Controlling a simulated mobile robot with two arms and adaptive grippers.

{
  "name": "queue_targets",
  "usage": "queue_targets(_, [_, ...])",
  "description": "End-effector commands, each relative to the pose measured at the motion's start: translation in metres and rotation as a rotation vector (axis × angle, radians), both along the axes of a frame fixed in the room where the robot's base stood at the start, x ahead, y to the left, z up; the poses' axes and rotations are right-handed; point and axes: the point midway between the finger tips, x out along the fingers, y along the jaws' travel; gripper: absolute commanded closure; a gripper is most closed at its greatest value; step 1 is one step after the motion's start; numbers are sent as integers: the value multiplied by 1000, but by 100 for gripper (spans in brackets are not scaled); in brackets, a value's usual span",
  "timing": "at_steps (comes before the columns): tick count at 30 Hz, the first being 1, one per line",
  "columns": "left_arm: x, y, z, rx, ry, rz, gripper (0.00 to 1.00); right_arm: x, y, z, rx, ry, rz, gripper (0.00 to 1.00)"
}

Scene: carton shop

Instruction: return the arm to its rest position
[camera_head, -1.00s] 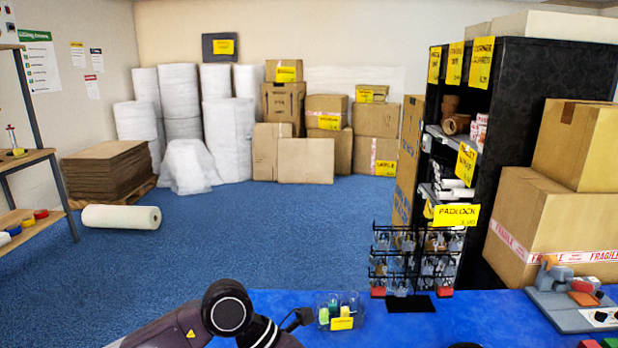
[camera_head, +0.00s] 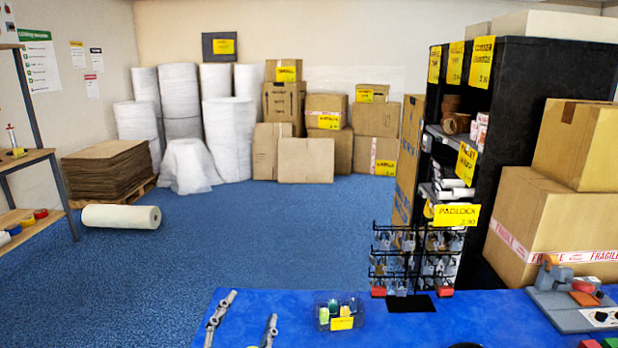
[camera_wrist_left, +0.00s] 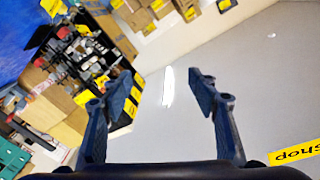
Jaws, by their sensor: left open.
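My left gripper (camera_head: 251,306) shows at the bottom of the head view, its two grey fingers pointing up and spread well apart in front of the blue counter. It is open and empty. In the left wrist view the two dark fingers of the left gripper (camera_wrist_left: 166,82) stand apart with only pale wall or ceiling between them. Most of my left arm is out of the head view. My right gripper is not seen.
On the blue counter (camera_head: 385,330) are a small clear bin (camera_head: 325,322) of coloured items, a padlock rack (camera_head: 385,262) and a grey device (camera_head: 575,308). A black shelf (camera_head: 540,75) and cartons (camera_head: 545,225) stand behind at right. The blue floor beyond is open.

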Motion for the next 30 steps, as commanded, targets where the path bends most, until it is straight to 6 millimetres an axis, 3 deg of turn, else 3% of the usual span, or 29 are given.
queue_targets(1, [-10,19,-33,-38,120,54,45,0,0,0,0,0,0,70])
queue_targets(3, [-28,41,-79,-82,287,121,45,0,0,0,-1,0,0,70])
queue_targets(5, [-50,57,-116,-115,428,172,45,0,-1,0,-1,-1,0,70])
queue_targets(9, [-115,81,-189,-173,739,262,45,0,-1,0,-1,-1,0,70])
queue_targets(15, [-206,92,-248,-216,1071,326,45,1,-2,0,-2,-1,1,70])
queue_targets(21, [-288,94,-275,-239,1332,355,45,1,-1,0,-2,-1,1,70])
queue_targets(30, [-268,91,-361,-225,1356,357,45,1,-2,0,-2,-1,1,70])
